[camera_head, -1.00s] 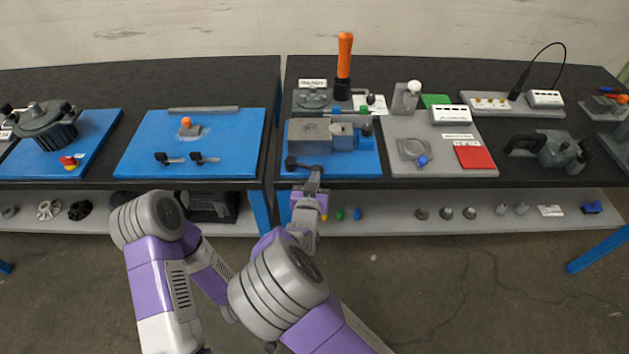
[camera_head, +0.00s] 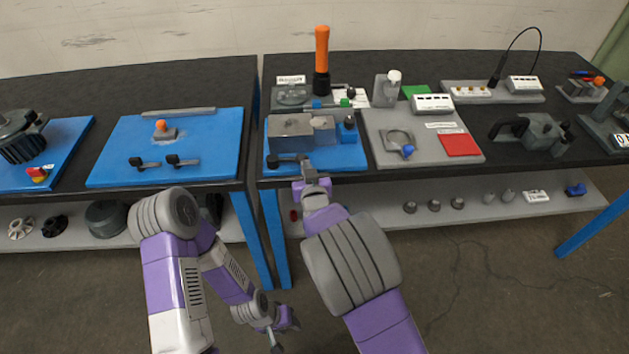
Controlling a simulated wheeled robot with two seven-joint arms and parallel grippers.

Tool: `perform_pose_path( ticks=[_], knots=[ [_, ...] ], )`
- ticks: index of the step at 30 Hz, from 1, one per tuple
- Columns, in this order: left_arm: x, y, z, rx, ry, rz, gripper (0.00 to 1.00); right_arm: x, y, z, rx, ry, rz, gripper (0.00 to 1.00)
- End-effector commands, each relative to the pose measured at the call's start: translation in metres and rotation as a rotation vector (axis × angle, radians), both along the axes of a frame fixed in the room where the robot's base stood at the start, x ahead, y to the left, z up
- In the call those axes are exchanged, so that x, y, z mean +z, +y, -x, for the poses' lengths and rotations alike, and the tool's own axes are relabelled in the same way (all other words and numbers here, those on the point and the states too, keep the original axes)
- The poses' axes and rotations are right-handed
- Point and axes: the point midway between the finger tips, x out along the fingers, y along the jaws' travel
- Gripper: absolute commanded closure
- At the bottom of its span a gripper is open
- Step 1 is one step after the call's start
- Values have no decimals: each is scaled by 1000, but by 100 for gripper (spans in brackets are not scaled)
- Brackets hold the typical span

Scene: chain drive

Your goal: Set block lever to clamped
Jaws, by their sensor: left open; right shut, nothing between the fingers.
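A grey block vise (camera_head: 290,128) sits on a blue plate (camera_head: 345,158) near the front of the right table. A black-knobbed lever (camera_head: 275,161) lies across its front, with the knob to the left; I take this for the block lever. My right gripper (camera_head: 305,164) is shut and empty, its fingertips at the lever's right end. I cannot tell whether they touch it. My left gripper (camera_head: 275,340) is open and empty, hanging low over the floor, well away from the tables.
An orange-handled tool (camera_head: 322,55) stands behind the vise. A grey plate (camera_head: 385,155) with a ring and a red pad (camera_head: 461,145) lies to the right. Another blue board (camera_head: 210,165) with small black levers is on the left table. A lower shelf (camera_head: 385,190) runs beneath.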

Motion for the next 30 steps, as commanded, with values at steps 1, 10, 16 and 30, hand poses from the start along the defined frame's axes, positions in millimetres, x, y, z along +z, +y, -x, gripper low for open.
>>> perform_pose_path(
  ticks=[1, 10, 16, 30],
  knots=[
    [-7, 0, 0, 0, 0, 0, 57, -3, 4, -3, 8, -1, -2, 100],
    [-21, 0, 0, 0, 0, 0, 57, -1, 2, -26, 12, 0, -1, 100],
    [-26, 0, 0, 0, 0, 0, 57, -1, 1, -36, 11, 2, 0, 100],
    [-28, 0, 0, 0, 0, 0, 57, 1, 1, -45, 9, -2, 1, 100]
  ],
)
